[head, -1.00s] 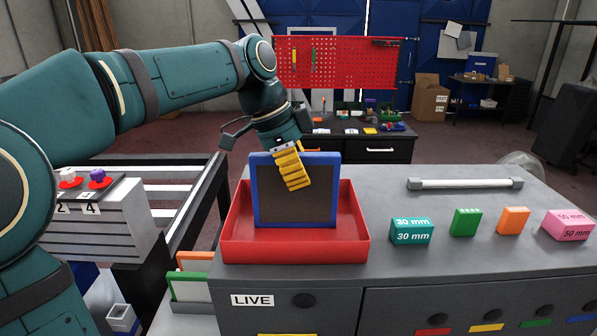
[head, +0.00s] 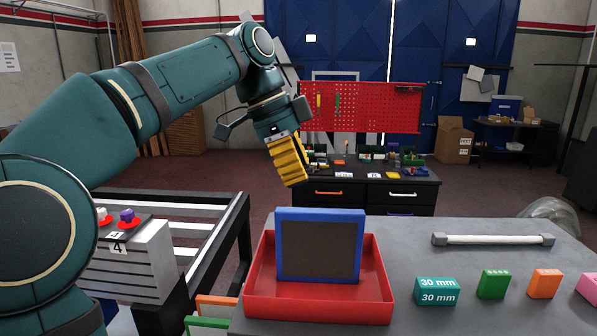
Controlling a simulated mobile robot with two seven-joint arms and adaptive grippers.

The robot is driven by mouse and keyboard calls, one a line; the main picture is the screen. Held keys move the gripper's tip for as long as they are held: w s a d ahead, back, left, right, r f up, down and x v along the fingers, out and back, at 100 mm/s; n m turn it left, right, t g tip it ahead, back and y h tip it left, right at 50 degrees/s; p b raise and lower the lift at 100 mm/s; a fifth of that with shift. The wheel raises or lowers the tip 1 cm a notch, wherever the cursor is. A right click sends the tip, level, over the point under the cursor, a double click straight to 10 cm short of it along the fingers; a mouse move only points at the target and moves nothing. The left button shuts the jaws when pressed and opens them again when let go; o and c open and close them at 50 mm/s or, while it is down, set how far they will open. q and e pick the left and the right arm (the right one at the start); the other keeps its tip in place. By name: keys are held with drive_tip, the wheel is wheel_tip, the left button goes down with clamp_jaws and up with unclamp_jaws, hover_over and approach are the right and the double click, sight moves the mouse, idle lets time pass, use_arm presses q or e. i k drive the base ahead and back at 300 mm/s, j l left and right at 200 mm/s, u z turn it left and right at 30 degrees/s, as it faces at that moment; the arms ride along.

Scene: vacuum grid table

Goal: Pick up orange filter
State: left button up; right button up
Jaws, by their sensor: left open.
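An orange-framed panel (head: 217,301), which looks like the orange filter, shows at the bottom left beside the grey cabinet. Only its upper edge is in view; the rest is cut off or hidden. A blue-framed filter (head: 319,250) with a dark face stands upright in the red tray (head: 318,308) on the cabinet top. My left gripper (head: 290,176), with yellow ridged fingers, hangs in the air above the blue filter, apart from it. It is open and holds nothing. My right gripper is not in view.
A green-framed panel (head: 207,322) is in front of the orange one. Teal (head: 437,291), green (head: 493,284), orange (head: 544,283) and pink (head: 590,287) blocks and a bar handle (head: 493,239) are right of the tray. A slatted frame (head: 200,228) stands left.

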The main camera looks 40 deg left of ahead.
sight(208, 306)
drive_tip(key=k, duration=1)
